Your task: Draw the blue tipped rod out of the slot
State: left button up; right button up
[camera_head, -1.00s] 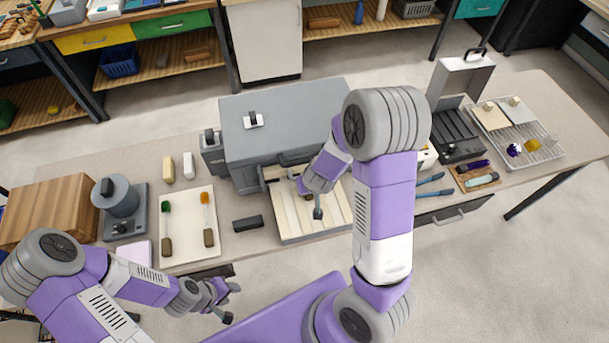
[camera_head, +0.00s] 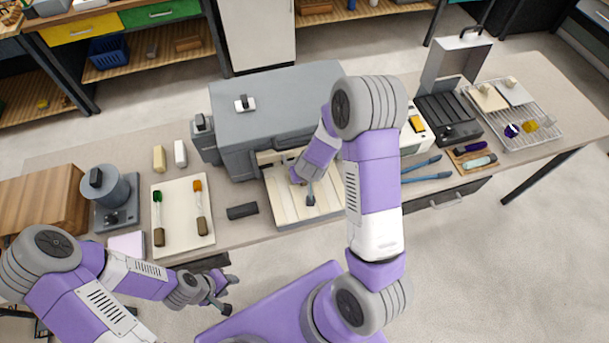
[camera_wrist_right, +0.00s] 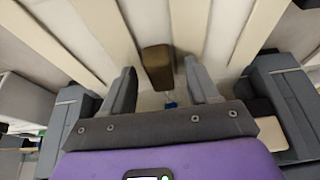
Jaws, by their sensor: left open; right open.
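In the right wrist view a brown block-shaped rod handle (camera_wrist_right: 157,66) lies in a gap between cream slats. A small blue patch (camera_wrist_right: 170,104) shows nearer my palm; whether it is the rod's tip I cannot tell. My right gripper (camera_wrist_right: 159,72) is open, one finger on each side of the handle, with gaps visible. In the head view the slotted cream board (camera_head: 281,205) stands at the front of a grey box (camera_head: 270,110), and my right wrist hides part of it. My left gripper (camera_head: 224,291) is open and empty before the table's front edge.
Left of the board are a dark block (camera_head: 242,211) and a white tray (camera_head: 184,232) with green-tipped and orange-tipped rods. Blue-handled tongs (camera_head: 425,170), a small board with coloured pieces (camera_head: 472,158) and a wire rack (camera_head: 545,137) lie to the right.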

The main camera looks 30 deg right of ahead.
jog(key=shift+c, duration=0.4)
grip_shut()
jog(key=shift+s+a, duration=0.1)
jog(key=shift+s, duration=0.05)
